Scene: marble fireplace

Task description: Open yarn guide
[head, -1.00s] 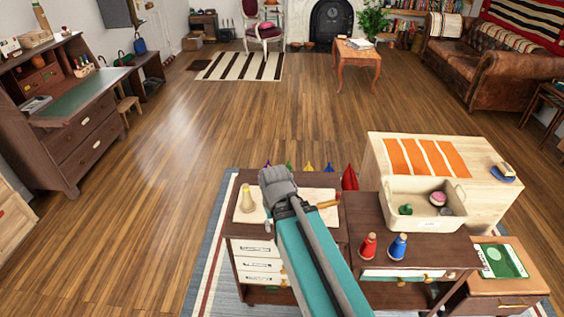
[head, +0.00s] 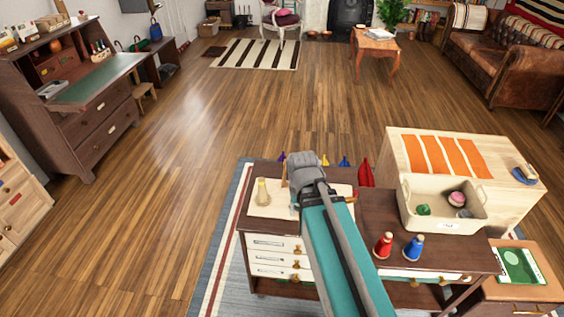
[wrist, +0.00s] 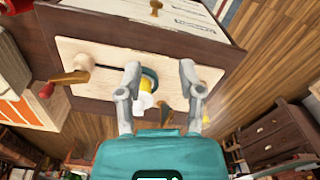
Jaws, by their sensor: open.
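My gripper (wrist: 161,75) is open in the wrist view, its two grey fingers apart over a pale wooden board (wrist: 95,50). Between and below the fingers is a yellow and white piece with a teal ring (wrist: 148,88); I cannot tell whether a finger touches it. A dark slot runs along the board, with a round wooden knob (wrist: 84,62) at its left part. I cannot tell which of these parts is the yarn guide. In the head view the board (head: 285,205) lies on the dark cabinet, partly hidden by my arm.
A cream cone (head: 263,192) stands on the board's left end. A red bottle-shaped piece (head: 383,246) and a blue one (head: 414,248) stand right of my arm. A cream bin (head: 440,212) sits behind them.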

